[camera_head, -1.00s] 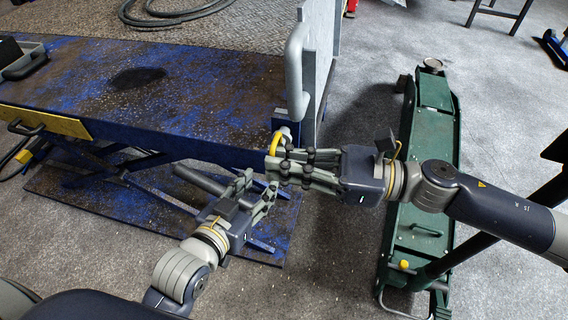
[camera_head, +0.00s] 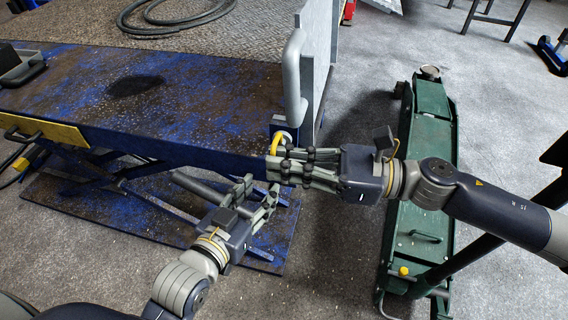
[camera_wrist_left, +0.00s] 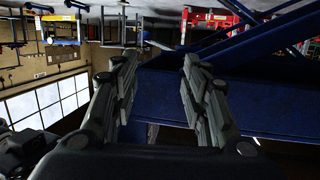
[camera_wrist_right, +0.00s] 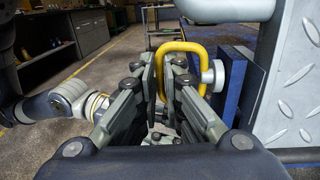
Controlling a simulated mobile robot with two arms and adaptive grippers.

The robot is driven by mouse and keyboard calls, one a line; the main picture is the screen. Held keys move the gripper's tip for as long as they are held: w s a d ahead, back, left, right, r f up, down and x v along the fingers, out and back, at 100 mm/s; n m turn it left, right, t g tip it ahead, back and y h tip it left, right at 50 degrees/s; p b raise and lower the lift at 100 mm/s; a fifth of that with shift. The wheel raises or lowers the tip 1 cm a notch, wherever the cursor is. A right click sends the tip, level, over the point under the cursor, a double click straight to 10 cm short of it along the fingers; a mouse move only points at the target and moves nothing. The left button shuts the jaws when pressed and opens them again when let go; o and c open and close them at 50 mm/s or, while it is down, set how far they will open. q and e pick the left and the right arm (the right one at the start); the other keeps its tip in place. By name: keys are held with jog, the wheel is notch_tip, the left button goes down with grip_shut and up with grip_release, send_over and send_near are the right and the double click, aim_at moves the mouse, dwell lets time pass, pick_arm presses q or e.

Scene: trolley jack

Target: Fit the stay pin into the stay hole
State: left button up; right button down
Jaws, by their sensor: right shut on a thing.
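The stay pin has a yellow loop handle (camera_head: 277,143), seen at the corner of the blue lift table (camera_head: 190,130). My right gripper (camera_head: 272,167) is shut on this loop, which shows between its fingers in the right wrist view (camera_wrist_right: 181,46). A pale round end piece (camera_wrist_right: 214,76) sits beside the loop, close to the blue table end (camera_wrist_right: 236,84). The stay hole is not clearly visible, and I cannot tell whether the pin is in it. My left gripper (camera_head: 262,196) is open and empty below the right one; its fingers are apart in the left wrist view (camera_wrist_left: 158,90).
A grey handle (camera_head: 294,75) and an upright tread-plate panel (camera_head: 318,60) rise just above the table corner. A green trolley jack (camera_head: 425,150) stands on the floor at the right, beneath my right arm. A hose (camera_head: 165,20) lies on the plate behind.

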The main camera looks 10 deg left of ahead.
aim_at(265, 174)
jog(key=c, duration=1.6)
grip_release()
jog(key=shift+c, duration=0.2)
pick_arm(q)
jog(key=shift+r, duration=0.25)
jog(key=r, duration=0.1)
jog(key=r+t, duration=0.1)
jog(key=r, duration=0.1)
jog(key=shift+w+d, duration=0.1)
jog(key=shift+w, duration=0.25)
jog(key=shift+f, duration=0.25)
pick_arm(e)
jog(key=d, duration=0.8)
jog(key=shift+w, duration=0.15)
